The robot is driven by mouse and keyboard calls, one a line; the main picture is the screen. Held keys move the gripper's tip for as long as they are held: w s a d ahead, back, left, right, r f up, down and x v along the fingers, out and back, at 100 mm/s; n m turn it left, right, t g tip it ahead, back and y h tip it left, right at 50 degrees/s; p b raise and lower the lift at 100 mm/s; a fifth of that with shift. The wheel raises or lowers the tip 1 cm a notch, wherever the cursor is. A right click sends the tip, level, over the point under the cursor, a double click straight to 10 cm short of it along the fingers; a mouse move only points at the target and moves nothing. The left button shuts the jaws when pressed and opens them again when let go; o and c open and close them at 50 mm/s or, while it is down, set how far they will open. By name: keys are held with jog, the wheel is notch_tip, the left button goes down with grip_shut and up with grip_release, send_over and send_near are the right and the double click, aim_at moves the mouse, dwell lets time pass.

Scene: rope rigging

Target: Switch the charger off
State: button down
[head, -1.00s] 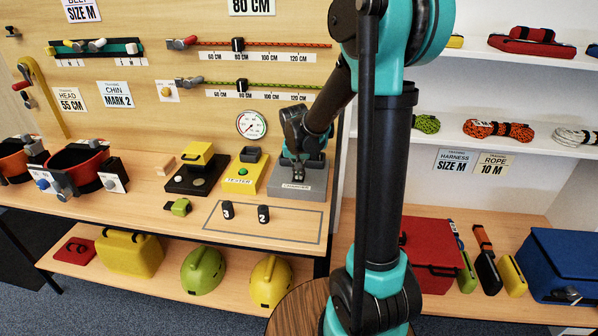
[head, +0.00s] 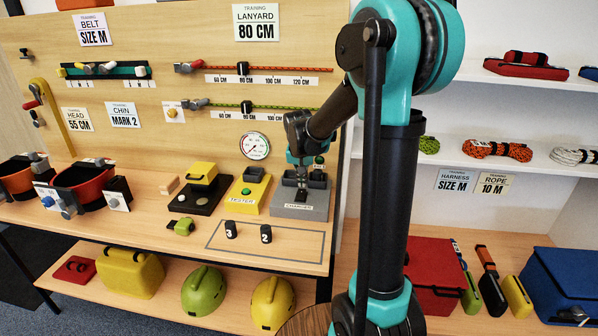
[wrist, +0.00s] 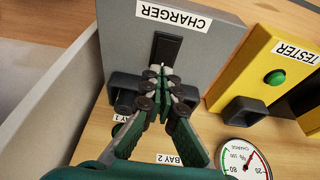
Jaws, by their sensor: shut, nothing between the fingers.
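The charger is a grey box (head: 318,204) at the right end of the bench, with a CHARGER label on its front. In the wrist view the grey charger face (wrist: 205,55) carries a black rocker or slot (wrist: 166,47) beside the label. My gripper (wrist: 161,72) is shut and empty, its fingertips at the near end of that black part. I cannot tell whether they touch it. In the head view my gripper (head: 301,182) is over the charger and partly hides it. The switch's on or off position is not clear.
A yellow tester (head: 247,192) with a green button stands just left of the charger. Two black batteries marked 3 (head: 231,229) and 2 (head: 266,233) stand in the outlined area in front. A round gauge (head: 255,146) is on the board behind.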

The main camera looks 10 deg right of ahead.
jog(key=s+v, duration=0.2)
jog(key=v, duration=0.7)
jog(key=shift+a, duration=0.35)
jog(key=shift+r, duration=0.1)
jog(key=s+d+f+n, duration=0.1)
jog(key=s+d+f, duration=0.2)
jog(key=s+f, duration=0.5)
jog(key=s+d+f+n+t+y, duration=0.1)
jog(key=s+f, duration=0.6)
jog(key=s, duration=0.7)
jog(key=shift+d+f+n, duration=0.4)
jog(key=shift+d+n, duration=0.4)
jog(key=shift+d, duration=0.2)
